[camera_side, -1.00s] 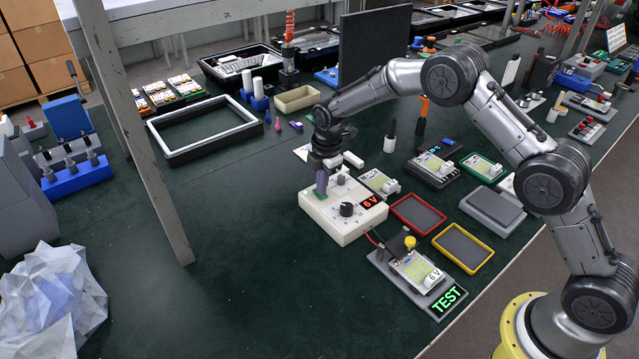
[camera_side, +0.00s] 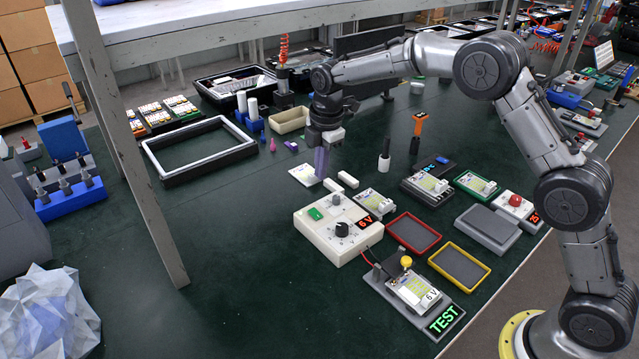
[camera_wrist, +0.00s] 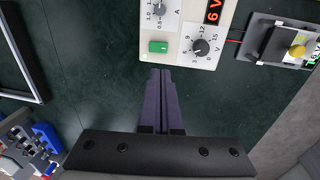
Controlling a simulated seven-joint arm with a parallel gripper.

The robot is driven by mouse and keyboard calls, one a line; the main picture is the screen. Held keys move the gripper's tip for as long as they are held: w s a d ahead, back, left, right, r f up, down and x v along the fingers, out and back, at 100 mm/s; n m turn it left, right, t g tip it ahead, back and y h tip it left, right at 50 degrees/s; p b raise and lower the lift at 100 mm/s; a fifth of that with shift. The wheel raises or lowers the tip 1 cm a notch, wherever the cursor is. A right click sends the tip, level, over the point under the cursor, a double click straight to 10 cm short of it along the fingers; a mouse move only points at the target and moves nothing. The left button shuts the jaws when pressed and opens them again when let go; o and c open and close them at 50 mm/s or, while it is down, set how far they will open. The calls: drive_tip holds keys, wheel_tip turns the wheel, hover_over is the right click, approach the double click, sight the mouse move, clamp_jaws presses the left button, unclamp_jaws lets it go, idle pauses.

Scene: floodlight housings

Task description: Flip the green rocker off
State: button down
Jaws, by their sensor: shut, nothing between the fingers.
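The green rocker (camera_side: 315,214) sits on the top face of the cream power supply box (camera_side: 350,250), near its left edge. In the wrist view the green rocker (camera_wrist: 158,47) lies just ahead of my fingertips, a small gap away. The box carries two dark knobs and a red display (camera_side: 370,224) that reads 6 V and is lit. My gripper (camera_side: 321,172) is shut and empty, pointing down above and behind the box. It also shows in the wrist view (camera_wrist: 161,72), its two purple fingers together. The rocker's tilt is too small to tell.
A TEST stand (camera_side: 415,295) with a yellow button and a 6 V board is wired to the box. Red (camera_side: 413,232) and yellow (camera_side: 459,264) trays lie to the right. Small white blocks (camera_side: 347,180) lie near my gripper.

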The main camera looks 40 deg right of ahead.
sight(313, 211)
drive_tip(key=shift+s+r, duration=0.1)
drive_tip(key=shift+r, duration=0.5)
drive_tip(key=shift+w+r, duration=0.2)
drive_tip(key=shift+w, duration=0.55)
drive_tip(key=f, duration=0.4)
drive_tip(key=w+f, duration=0.1)
drive_tip(key=f, duration=0.7)
drive_tip(key=shift+w+f, duration=0.2)
drive_tip(key=shift+f, duration=0.15)
drive_tip(key=shift+w+f, duration=0.15)
drive_tip(key=shift+f, duration=0.5)
